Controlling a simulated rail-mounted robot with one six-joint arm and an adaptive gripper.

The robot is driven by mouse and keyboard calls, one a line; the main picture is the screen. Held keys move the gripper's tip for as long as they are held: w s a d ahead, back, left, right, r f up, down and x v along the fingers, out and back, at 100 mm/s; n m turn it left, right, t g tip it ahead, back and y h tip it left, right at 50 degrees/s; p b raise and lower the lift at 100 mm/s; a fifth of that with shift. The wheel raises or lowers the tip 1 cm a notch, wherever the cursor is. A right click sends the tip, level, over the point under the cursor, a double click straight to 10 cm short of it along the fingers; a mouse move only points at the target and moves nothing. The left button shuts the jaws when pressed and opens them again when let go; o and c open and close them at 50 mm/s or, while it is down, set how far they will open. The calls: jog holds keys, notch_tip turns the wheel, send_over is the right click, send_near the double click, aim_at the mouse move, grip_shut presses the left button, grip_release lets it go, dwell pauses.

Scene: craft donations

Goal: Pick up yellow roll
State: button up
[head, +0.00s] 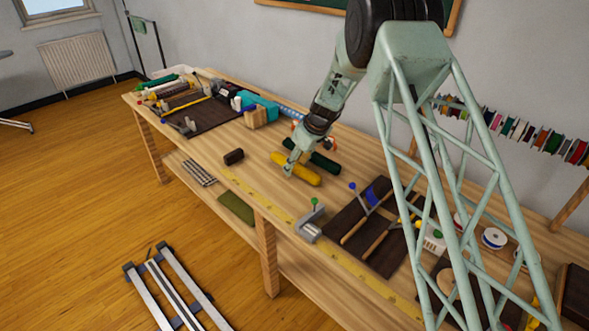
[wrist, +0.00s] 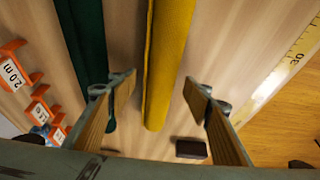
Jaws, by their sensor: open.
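The yellow roll (head: 305,172) lies on the wooden table, beside a dark green roll (head: 325,163). My gripper (head: 290,168) is over the yellow roll near its left end in the head view. In the wrist view the yellow roll (wrist: 165,60) runs lengthwise between the two open fingers (wrist: 160,100), with a gap on each side. The dark green roll (wrist: 85,50) lies to its left, close to the left finger. I cannot tell how far the fingertips are above the table.
A small dark block (head: 234,157) lies left of the rolls; it also shows in the wrist view (wrist: 191,149). Orange-framed tags (wrist: 14,68) lie left of the green roll. A yellow measuring tape (head: 245,187) runs along the front edge. A clamp (head: 310,226) stands at that edge.

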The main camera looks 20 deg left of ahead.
jog(key=shift+f, duration=0.1)
jog(key=shift+c, duration=0.9)
jog(key=c, duration=0.8)
